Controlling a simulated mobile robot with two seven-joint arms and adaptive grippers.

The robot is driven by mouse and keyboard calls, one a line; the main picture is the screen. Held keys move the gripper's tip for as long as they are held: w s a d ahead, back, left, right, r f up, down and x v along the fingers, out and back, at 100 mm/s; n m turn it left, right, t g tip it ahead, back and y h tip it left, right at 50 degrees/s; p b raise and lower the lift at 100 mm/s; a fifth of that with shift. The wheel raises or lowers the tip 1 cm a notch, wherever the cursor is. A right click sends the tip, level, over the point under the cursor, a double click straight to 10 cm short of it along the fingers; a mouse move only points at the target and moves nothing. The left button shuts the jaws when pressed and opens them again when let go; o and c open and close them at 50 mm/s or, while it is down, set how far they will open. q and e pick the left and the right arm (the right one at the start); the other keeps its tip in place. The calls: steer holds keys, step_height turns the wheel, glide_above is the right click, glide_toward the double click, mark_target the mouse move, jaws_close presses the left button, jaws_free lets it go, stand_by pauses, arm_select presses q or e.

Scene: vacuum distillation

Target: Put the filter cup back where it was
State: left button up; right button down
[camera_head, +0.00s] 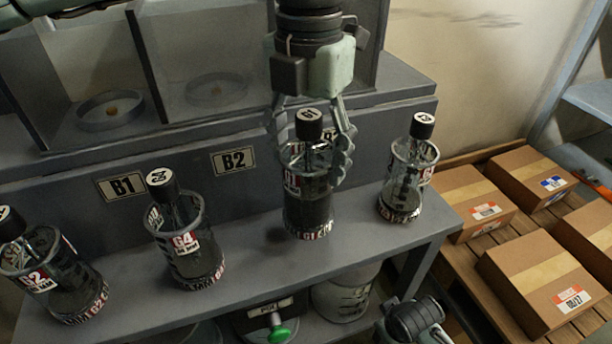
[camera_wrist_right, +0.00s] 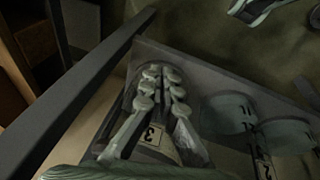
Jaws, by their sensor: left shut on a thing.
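My left gripper (camera_head: 312,160) comes down from the top in the head view. It is shut on the filter cup marked G1 (camera_head: 309,205), a clear vessel with a dark lower part and a black cap. The cup is upright over the grey shelf; I cannot tell whether its base touches it. In the right wrist view, my right gripper (camera_wrist_right: 161,78) shows two finger rows close together near a label reading 3.
The grey shelf (camera_head: 130,300) has bare room between G4 and the held cup. Cardboard boxes (camera_head: 535,280) lie on a pallet at right.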

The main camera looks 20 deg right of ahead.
mark_target(308, 115)
arm_select(q)
steer(key=shift+f, duration=2)
steer(key=o, duration=1.9)
step_height(308, 115, up, 12)
steer(key=shift+r, duration=0.1)
steer(key=shift+a, duration=0.1)
